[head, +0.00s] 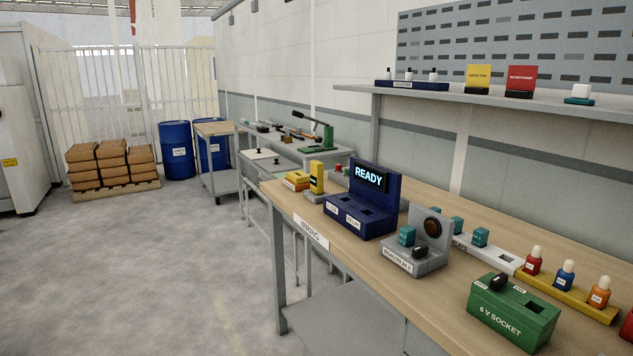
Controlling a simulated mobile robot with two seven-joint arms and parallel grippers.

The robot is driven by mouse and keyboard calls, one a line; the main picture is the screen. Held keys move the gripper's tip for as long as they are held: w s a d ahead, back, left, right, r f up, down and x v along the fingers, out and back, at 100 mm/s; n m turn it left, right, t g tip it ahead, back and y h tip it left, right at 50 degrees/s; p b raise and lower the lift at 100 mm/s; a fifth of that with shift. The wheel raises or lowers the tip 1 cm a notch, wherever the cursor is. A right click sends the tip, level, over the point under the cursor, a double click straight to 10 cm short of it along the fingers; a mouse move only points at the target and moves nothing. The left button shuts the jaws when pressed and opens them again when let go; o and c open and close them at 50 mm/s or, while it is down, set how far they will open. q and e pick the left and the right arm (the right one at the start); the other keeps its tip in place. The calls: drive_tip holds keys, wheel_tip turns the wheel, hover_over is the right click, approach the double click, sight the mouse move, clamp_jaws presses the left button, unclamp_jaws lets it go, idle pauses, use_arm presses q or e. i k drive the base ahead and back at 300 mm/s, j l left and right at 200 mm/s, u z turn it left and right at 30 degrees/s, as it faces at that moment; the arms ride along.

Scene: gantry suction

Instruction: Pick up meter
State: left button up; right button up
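A yellow upright device with a dark display, which looks like the meter (316,178), stands in a small grey holder (316,196) near the far left end of the wooden workbench (290,207). It is to the left of a blue unit with a lit "READY" screen (369,177). I cannot read any label on the yellow device. Neither of my grippers shows in the head view.
A grey fixture (415,258), a green "6 V SOCKET" box (512,312) and a yellow rack (567,296) of coloured pieces stand rightward along the bench. A shelf (480,96) hangs above.

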sight(316, 167)
drive_tip(key=i+j+u, duration=0.35)
drive_tip(key=i+j, duration=0.9)
